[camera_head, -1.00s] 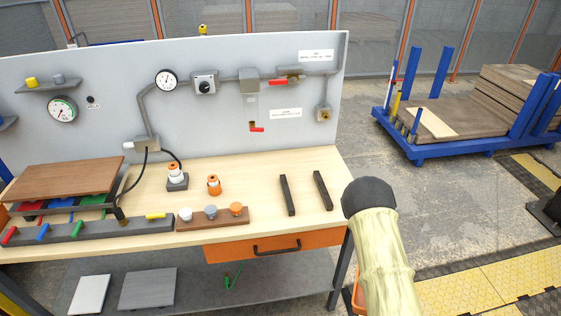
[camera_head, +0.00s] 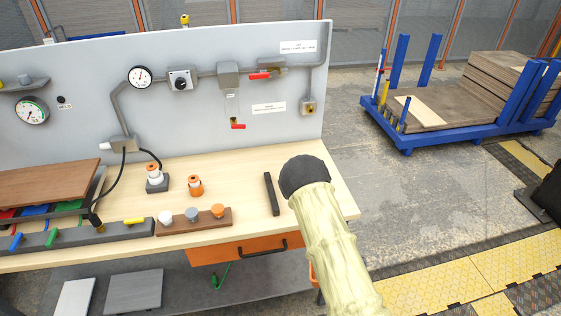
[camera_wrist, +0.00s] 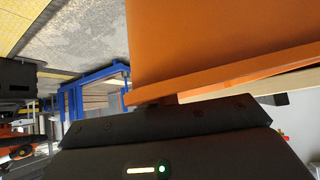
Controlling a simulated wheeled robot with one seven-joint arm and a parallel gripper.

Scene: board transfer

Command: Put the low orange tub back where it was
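The low orange tub (camera_wrist: 215,40) fills the upper right of the wrist view, close up, with its rim running right above my gripper's dark body. Only a thin orange sliver of it (camera_head: 313,275) shows beside my pale arm in the head view. My gripper (camera_wrist: 150,103) appears shut on the tub's rim, though its fingertips are mostly hidden. The tub is held in front of the bench, near its right front corner. Its inside is hidden.
The wooden bench top (camera_head: 240,175) bears a dark bar (camera_head: 271,194), a peg block (camera_head: 195,218) and orange-capped pieces. An orange drawer (camera_head: 222,250) is under its edge. A blue cart (camera_head: 470,128) stands at back right. Grey floor (camera_head: 430,190) is open between.

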